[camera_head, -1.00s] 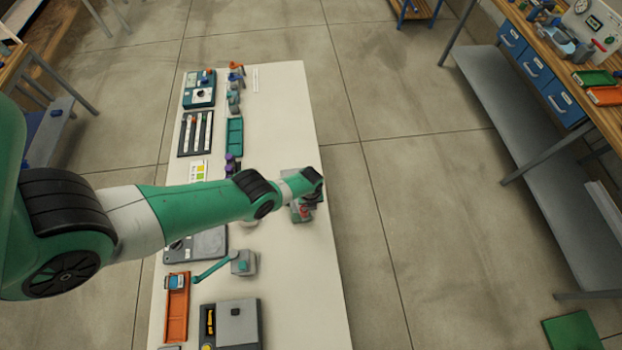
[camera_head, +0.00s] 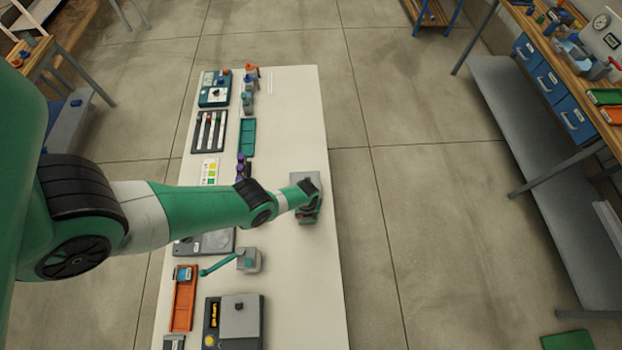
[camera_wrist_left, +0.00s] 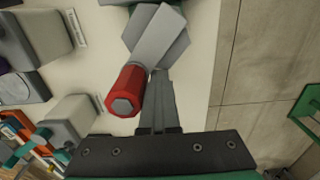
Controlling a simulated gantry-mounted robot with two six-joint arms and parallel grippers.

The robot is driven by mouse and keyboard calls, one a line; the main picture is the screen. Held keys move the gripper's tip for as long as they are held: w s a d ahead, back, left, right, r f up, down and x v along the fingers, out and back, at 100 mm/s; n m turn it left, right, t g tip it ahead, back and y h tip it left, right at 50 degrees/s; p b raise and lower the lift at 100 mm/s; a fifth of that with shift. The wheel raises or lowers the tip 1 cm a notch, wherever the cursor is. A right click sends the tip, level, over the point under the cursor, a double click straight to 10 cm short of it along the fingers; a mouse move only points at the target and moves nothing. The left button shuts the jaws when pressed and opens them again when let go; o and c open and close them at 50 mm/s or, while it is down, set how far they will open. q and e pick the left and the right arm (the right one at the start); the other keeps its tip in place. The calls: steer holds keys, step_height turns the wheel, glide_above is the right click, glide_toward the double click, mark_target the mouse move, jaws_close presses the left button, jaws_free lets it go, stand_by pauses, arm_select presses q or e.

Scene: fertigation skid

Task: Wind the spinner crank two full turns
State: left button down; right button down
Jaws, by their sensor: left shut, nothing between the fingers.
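The spinner crank shows in the left wrist view as a flat grey crank arm (camera_wrist_left: 160,38) with a red handle (camera_wrist_left: 127,90) that has a grey end. My left gripper (camera_wrist_left: 158,78) is shut and empty. Its fingers are just right of the red handle, close to it; I cannot tell whether they touch. In the head view my left gripper (camera_head: 309,197) is over the spinner unit (camera_head: 308,217) near the bench's right edge. My wrist hides most of the unit there, and the red handle does not show. My right gripper is not in view.
The white bench (camera_head: 295,300) has bare room around the spinner. A grey block with a teal lever (camera_head: 248,260), an orange tray (camera_head: 183,298) and a grey box (camera_head: 238,318) stand nearer. A teal tray (camera_head: 248,137) and other fixtures are farther away.

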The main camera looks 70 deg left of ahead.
arm_select(q)
steer(key=shift+s+a+p, duration=0.4)
steer(key=shift+s+a, duration=0.05)
steer(key=shift+s, duration=0.35)
steer(key=shift+s+a, duration=0.1)
steer(key=shift+s, duration=0.2)
steer(key=shift+s+a, duration=0.3)
steer(key=shift+a, duration=0.2)
steer(key=shift+s+a, duration=0.25)
steer(key=shift+a, duration=0.25)
